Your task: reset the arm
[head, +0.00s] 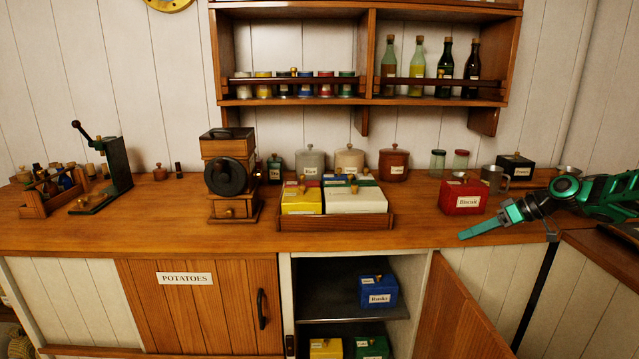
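My green and black arm reaches in from the right edge of the head view. My gripper (468,234) points left and slightly down, above the front edge of the wooden counter (240,234). It is in front of the red Biscuit tin (464,197) and appears apart from it. The fingers overlap in this view, so I cannot tell whether they are open or shut. No held object shows at the tips.
A wooden tray (335,223) of boxes and a grinder (231,177) stand mid-counter. Metal mugs (495,180) stand near my arm. Below, a cabinet door (462,310) hangs open; a blue tin (378,291) sits inside. A bottle shelf (440,102) is above.

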